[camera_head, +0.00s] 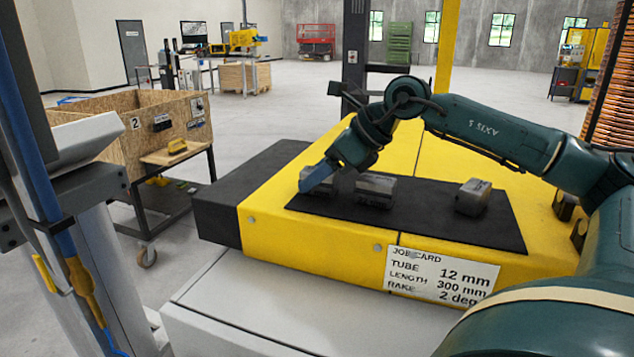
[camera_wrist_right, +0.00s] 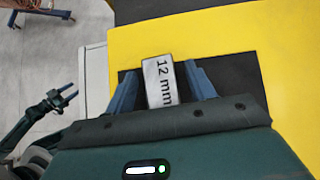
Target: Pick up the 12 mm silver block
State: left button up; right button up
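The silver block marked "12 mm" (camera_wrist_right: 160,82) lies between the two blue fingers of my right gripper (camera_wrist_right: 163,85), with a dark gap on each side. In the head view, my right gripper (camera_head: 318,178) reaches down to the leftmost block (camera_head: 313,183) on the black mat (camera_head: 440,228) and partly covers it.
The mat lies on a yellow bench top (camera_head: 275,205) with a black end (camera_head: 220,210). A job card (camera_head: 440,275) on the bench front reads tube 12 mm. A wooden crate (camera_head: 150,130) on a cart stands to the left. The mat between the second and third blocks is clear.

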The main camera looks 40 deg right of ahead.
jog(key=shift+w, duration=0.1)
grip_shut()
jog(key=shift+r, duration=0.1)
dwell(0.4)
